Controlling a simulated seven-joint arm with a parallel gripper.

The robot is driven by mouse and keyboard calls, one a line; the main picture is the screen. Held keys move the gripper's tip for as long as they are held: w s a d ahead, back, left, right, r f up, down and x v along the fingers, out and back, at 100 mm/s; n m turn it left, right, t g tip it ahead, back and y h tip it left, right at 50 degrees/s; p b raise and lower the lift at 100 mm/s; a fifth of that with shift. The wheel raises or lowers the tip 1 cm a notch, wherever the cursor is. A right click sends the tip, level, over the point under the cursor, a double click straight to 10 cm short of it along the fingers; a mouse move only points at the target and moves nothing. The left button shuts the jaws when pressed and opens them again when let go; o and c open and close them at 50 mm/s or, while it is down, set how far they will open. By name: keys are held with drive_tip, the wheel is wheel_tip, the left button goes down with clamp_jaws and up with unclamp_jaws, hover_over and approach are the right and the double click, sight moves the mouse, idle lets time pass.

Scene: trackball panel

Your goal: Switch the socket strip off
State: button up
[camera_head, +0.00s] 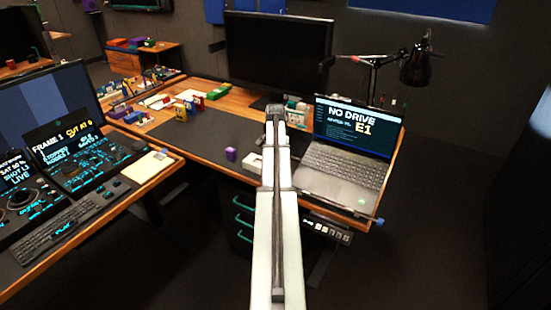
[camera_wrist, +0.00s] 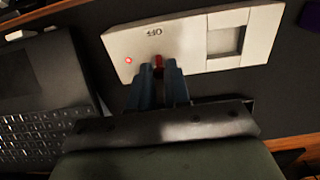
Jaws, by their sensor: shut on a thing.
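A pale box with a red switch, which looks like the socket strip (camera_wrist: 205,45), lies across the top of the wrist view. It has a short dark label, a glowing red lamp (camera_wrist: 129,61) at its left end and a square recess at its right end. The small red switch (camera_wrist: 159,62) sits between the fingertips of my gripper (camera_wrist: 159,72), which is shut on it. The switch's exact position is mostly hidden by the fingers. In the head view a part of the pale box (camera_head: 252,163) shows left of my arm, which hides the rest and the gripper.
An open laptop (camera_head: 343,172) stands right of my arm, close to the box. A purple block (camera_head: 231,154) stands left of it. A monitor (camera_head: 278,50) and lamp (camera_head: 416,65) stand behind. A dark strip with light fittings (camera_head: 327,229) is under the desk's front edge.

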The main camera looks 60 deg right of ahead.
clamp_jaws()
drive_tip(key=shift+a, duration=0.1)
drive_tip(key=h, duration=0.1)
drive_tip(key=a+h, duration=0.1)
drive_tip(key=h, duration=0.1)
drive_tip(key=shift+s+a, duration=0.1)
drive_tip(key=shift+a, duration=0.2)
drive_tip(key=h, duration=0.1)
drive_tip(key=a+h, duration=0.1)
drive_tip(key=h, duration=0.1)
drive_tip(key=shift+f, duration=0.1)
drive_tip(key=shift+a+f+h, duration=0.1)
drive_tip(key=shift+a+h, duration=0.05)
drive_tip(key=shift+h, duration=0.5)
drive_tip(key=shift+a+f+h, duration=0.1)
drive_tip(key=shift+a+h, duration=0.05)
drive_tip(key=shift+h, duration=0.5)
drive_tip(key=o, duration=0.6)
unclamp_jaws()
